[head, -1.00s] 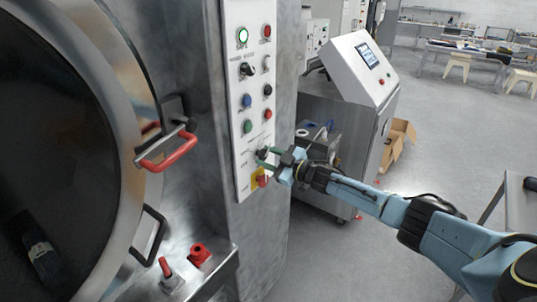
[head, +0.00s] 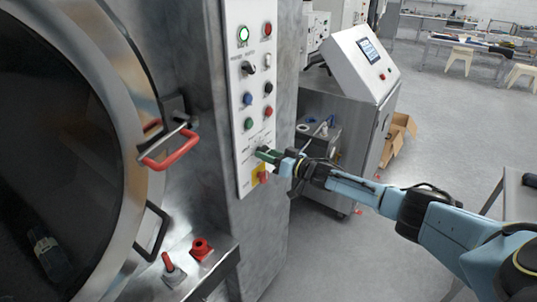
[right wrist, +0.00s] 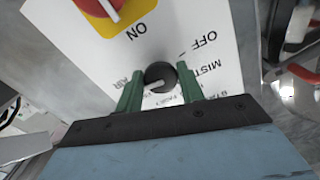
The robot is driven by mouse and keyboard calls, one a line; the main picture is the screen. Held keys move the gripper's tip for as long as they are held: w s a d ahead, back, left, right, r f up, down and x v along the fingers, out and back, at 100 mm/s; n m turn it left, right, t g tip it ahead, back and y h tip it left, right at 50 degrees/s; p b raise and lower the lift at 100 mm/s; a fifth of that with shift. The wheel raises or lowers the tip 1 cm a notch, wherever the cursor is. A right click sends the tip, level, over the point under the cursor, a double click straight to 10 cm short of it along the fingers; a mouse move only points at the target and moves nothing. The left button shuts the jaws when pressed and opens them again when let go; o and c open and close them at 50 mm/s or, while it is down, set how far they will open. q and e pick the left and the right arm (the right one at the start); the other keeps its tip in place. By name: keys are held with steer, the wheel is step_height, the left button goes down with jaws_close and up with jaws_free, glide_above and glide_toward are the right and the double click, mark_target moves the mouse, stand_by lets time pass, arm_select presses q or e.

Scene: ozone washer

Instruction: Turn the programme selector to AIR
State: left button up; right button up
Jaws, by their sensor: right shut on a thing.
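The programme selector is a round black knob (right wrist: 160,77) with a white pointer line, on a white label plate with OFF, MIST and AIR printed around it. In the right wrist view the pointer line lies toward the lower left, roughly between AIR and a bottom label partly hidden by my gripper. My right gripper (right wrist: 160,82) has its green fingers on both sides of the knob, shut on it. In the head view my right gripper (head: 262,153) is at the lower part of the panel and mostly hides the knob. My left gripper is not in view.
The control panel (head: 241,101) carries several buttons and a lit green lamp (head: 243,34). A red switch on a yellow plate (right wrist: 129,45) is just below the selector. The washer door's red handle (head: 171,150) is to the left. Open floor lies right.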

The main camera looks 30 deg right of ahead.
steer(key=shift+m, duration=0.5)
steer(key=o, duration=1)
steer(key=shift+c, duration=0.2)
steer(key=v, duration=1.3)
steer(key=shift+s+b, duration=0.2)
steer(key=shift+b, duration=0.1)
